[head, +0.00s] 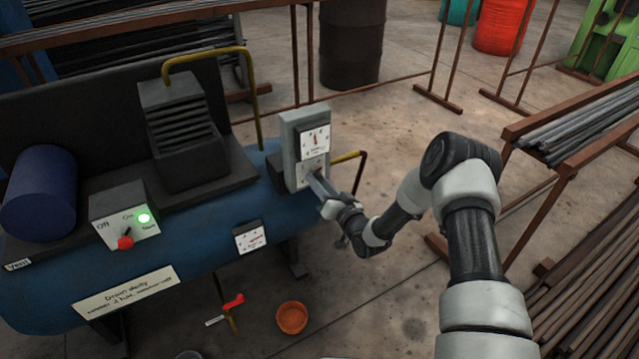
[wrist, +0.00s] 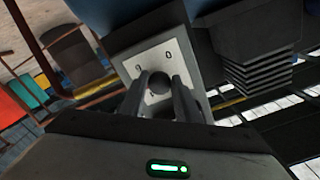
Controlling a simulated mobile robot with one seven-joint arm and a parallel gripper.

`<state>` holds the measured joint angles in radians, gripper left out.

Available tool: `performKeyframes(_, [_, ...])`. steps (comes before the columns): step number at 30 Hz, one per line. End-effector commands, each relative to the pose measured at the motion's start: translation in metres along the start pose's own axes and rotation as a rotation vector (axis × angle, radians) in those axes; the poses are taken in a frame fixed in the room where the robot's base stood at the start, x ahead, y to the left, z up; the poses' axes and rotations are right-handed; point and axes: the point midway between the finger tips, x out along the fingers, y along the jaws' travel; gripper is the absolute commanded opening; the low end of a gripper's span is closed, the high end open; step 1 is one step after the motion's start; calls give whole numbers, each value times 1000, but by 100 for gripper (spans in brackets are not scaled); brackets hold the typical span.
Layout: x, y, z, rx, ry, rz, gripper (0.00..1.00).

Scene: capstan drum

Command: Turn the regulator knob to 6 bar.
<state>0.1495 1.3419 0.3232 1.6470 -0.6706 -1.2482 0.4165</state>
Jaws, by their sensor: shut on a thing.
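The regulator is a grey upright box (head: 291,150) at the right end of the blue machine in the head view. Its upper face carries a white gauge (head: 315,141) with a red needle; the reading is too small to tell. Below it is a white dial plate, which also shows in the wrist view (wrist: 171,62) with a few numerals. The dark round knob (wrist: 158,84) sits in the middle of this plate. My gripper (head: 316,178) reaches the plate from the front right. In the wrist view its two fingers (wrist: 159,88) are closed on either side of the knob. The knob's pointer is hidden.
A switch box (head: 118,208) with a red knob and lit green lamp is on the left. A second gauge (head: 250,237) is on the tank's front. A red-handled valve (head: 233,301) and an orange bowl (head: 292,318) are low down. A pipe rack (head: 570,150) stands right.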

Motion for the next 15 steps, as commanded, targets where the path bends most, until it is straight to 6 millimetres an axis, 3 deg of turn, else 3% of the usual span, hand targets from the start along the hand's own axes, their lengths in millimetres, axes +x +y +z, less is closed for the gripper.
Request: performKeyframes(15, [-1,-2,1,492,-1,1,7])
